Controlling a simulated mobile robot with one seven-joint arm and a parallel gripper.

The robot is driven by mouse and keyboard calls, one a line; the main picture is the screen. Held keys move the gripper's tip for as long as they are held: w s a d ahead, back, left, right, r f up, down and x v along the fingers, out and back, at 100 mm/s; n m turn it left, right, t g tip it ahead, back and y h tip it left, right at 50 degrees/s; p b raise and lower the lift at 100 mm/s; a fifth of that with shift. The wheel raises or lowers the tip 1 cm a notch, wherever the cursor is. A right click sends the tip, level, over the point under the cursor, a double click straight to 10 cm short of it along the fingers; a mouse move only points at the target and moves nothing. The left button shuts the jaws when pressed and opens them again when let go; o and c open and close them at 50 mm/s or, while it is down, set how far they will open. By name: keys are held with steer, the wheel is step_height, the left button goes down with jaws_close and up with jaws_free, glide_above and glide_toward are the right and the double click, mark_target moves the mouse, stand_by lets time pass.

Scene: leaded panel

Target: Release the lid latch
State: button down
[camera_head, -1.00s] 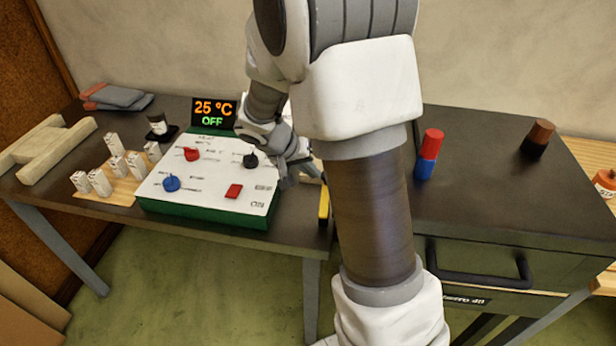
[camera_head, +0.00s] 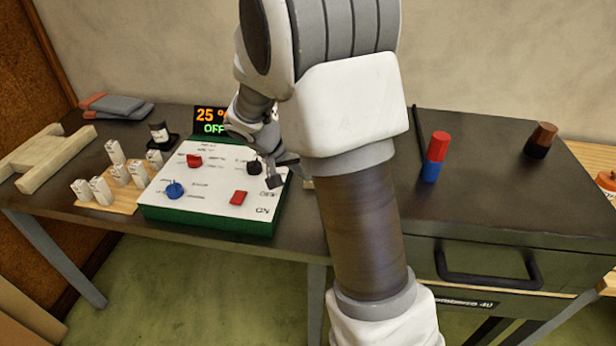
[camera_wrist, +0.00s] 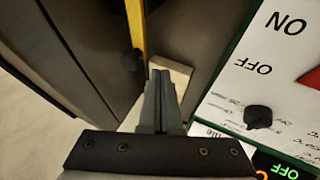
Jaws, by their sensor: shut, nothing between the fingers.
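My gripper (camera_head: 273,181) is shut and empty, above the right edge of the white-topped green control box (camera_head: 208,212). In the wrist view its closed fingertips (camera_wrist: 163,76) point past the box's edge towards a pale block (camera_wrist: 175,68). A black knob (camera_head: 254,167) on the box is just beside the gripper; it also shows in the wrist view (camera_wrist: 257,117). A yellow strip (camera_wrist: 135,22) with a small black knob (camera_wrist: 131,60) at its end lies beyond the fingertips. I cannot tell which part is the lid latch.
The box carries a red knob (camera_head: 194,161), a blue knob (camera_head: 174,190) and a red button (camera_head: 238,197). A display (camera_head: 210,121) reads OFF. Small white blocks (camera_head: 100,190) stand left. A red-blue cylinder (camera_head: 435,157) stands right; the dark tabletop (camera_head: 490,190) around it is mostly clear.

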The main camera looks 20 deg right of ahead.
steer(key=w+a+v, duration=0.1)
steer(key=v, duration=1)
steer(key=s+a+r+n+t+y+p, duration=0.1)
steer(key=s+r+n+y, duration=0.1)
steer(key=s, duration=0.5)
steer(key=s+a+r+n+t+y+p, duration=0.1)
steer(key=s+a+r+n+y, duration=0.1)
steer(key=s, duration=0.6)
steer(key=s+a+r+n+t+y+p, duration=0.1)
steer(key=s+r+n+t+y, duration=0.1)
steer(key=s+r, duration=0.2)
steer(key=shift+s+a+y, duration=0.3)
steer(key=shift+s+a, duration=0.1)
steer(key=shift+s, duration=1.45)
steer(key=shift+r, duration=0.1)
